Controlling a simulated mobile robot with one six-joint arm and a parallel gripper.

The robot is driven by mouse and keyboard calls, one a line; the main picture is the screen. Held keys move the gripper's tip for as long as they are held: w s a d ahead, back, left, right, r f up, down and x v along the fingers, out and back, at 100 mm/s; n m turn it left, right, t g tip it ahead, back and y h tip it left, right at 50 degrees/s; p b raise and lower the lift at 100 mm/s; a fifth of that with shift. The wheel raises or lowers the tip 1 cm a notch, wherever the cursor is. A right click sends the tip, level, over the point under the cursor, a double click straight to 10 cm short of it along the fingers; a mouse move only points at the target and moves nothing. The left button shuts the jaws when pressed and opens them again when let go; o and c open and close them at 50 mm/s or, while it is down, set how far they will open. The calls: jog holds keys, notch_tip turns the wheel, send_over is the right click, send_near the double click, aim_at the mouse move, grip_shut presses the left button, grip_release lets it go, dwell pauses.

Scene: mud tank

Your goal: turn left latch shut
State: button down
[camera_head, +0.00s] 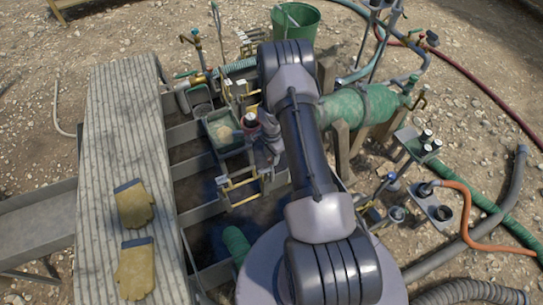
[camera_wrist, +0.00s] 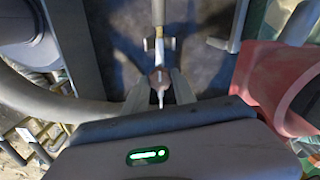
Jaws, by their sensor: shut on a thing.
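In the wrist view my gripper (camera_wrist: 160,88) is shut on a small lever, which looks like the left latch (camera_wrist: 158,50). The latch is a thin, pale metal bar with a brownish knob at its near end, and the knob sits between my two fingertips. The bar runs up and away from the fingers over a dark surface. I cannot tell whether the latch is turned shut. In the head view my gripper (camera_head: 268,148) is low beside the tank frame, and my arm partly covers it. The latch cannot be made out there.
A red, cup-like part (camera_wrist: 282,82) is close to the right of my fingers. A grey hose (camera_wrist: 70,108) passes on the left. The head view shows a green tank (camera_head: 355,108), a green bucket (camera_head: 296,24), yellow gloves (camera_head: 134,204) on a plank walkway (camera_head: 118,110), and hoses on the right.

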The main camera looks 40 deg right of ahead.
jog(key=c, duration=1)
grip_release()
notch_tip(320, 180, up, 18)
jog(key=p, duration=0.7)
jog(key=shift+f, duration=0.25)
